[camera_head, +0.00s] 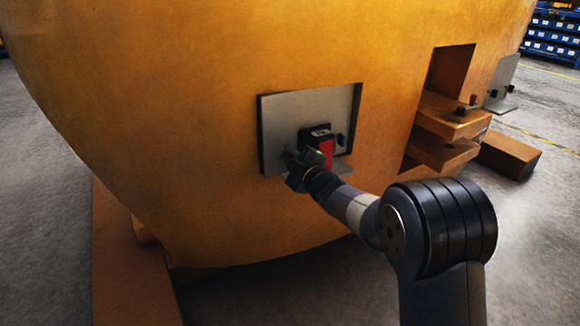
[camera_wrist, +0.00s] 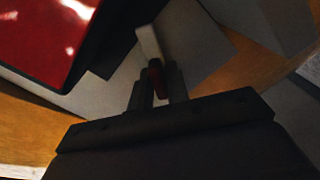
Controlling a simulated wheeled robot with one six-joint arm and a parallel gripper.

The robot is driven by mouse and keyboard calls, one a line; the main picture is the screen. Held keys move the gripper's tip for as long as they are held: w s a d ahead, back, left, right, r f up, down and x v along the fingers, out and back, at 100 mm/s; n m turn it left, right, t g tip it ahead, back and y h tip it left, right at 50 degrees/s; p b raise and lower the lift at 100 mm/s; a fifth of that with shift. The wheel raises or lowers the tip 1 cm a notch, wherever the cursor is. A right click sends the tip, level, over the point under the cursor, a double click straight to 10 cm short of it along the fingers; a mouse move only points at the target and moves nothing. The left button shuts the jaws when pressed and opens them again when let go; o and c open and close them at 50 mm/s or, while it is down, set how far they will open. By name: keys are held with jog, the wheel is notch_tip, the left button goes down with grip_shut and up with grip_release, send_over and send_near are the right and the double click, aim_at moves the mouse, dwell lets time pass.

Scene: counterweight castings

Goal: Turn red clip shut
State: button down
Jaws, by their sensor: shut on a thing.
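My gripper (camera_head: 296,168) is at the lower part of a grey metal plate (camera_head: 290,112) set in a recess of the large orange casting. In the wrist view its two dark fingers (camera_wrist: 157,88) are closed around a small dark red piece (camera_wrist: 155,72), which looks like the red clip. A pale grey bar (camera_wrist: 148,42) extends from just beyond the fingertips. In the head view the clip is hidden at the gripper. How far the clip is turned cannot be told.
A black box with a red face (camera_head: 325,148) stands close to the right of my gripper; its red face (camera_wrist: 40,35) fills the upper left of the wrist view. A small ledge (camera_head: 340,166) juts from the plate. Orange brackets (camera_head: 452,118) protrude farther right.

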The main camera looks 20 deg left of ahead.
jog(key=n+b, duration=0.1)
jog(key=n, duration=0.2)
jog(key=shift+f+n+b, duration=0.15)
jog(key=shift+n+b, duration=0.15)
jog(key=shift+b, duration=0.1)
jog(key=shift+n, duration=1.4)
jog(key=c, duration=1.5)
grip_release()
jog(key=shift+s, duration=0.1)
jog(key=p+v, duration=0.2)
jog(key=v, duration=0.8)
jog(key=shift+s+d, duration=0.25)
jog(key=shift+s, duration=0.05)
